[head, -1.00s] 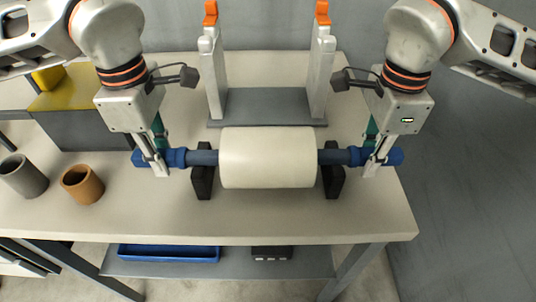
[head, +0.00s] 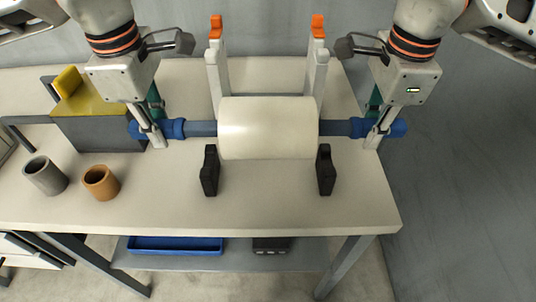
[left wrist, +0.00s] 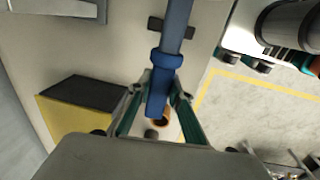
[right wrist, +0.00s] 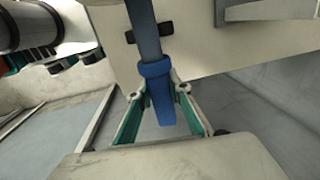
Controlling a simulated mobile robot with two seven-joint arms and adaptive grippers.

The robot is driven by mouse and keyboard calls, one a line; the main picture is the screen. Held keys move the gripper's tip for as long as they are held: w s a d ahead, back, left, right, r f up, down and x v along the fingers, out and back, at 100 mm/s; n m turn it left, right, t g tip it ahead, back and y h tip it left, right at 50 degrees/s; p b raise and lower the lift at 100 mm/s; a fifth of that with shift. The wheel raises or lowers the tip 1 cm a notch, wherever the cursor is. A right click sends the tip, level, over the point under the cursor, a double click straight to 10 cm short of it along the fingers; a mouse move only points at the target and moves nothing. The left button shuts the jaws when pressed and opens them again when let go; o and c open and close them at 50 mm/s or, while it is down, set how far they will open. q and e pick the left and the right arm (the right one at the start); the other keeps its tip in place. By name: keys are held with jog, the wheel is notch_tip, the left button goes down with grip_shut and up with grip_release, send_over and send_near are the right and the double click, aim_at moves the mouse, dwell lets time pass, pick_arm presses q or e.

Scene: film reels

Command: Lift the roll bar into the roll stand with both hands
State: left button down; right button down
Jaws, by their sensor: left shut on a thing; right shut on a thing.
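The roll bar (head: 202,129) is a blue-grey bar with blue end grips and a thick white roll (head: 268,128) around its middle. It is level and raised above the two black rests (head: 210,171). My left gripper (head: 157,137) is shut on the left blue end, which also shows in the left wrist view (left wrist: 160,88). My right gripper (head: 376,137) is shut on the right blue end, which also shows in the right wrist view (right wrist: 157,88). The roll stand (head: 217,75) has two pale uprights with orange tips, behind the roll. The roll hides its base and lower uprights.
A grey cup (head: 45,176) and a brown cup (head: 101,183) stand at the table's left. A grey box with a yellow top (head: 95,103) is behind them. The bench (head: 290,212) is clear in front. A blue tray (head: 175,245) lies on the lower shelf.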

pick_arm(q)
jog(key=shift+r, duration=0.4)
pick_arm(e)
jog(key=shift+r, duration=0.4)
pick_arm(q)
jog(key=shift+f, duration=0.1)
pick_arm(e)
jog(key=shift+f, duration=0.1)
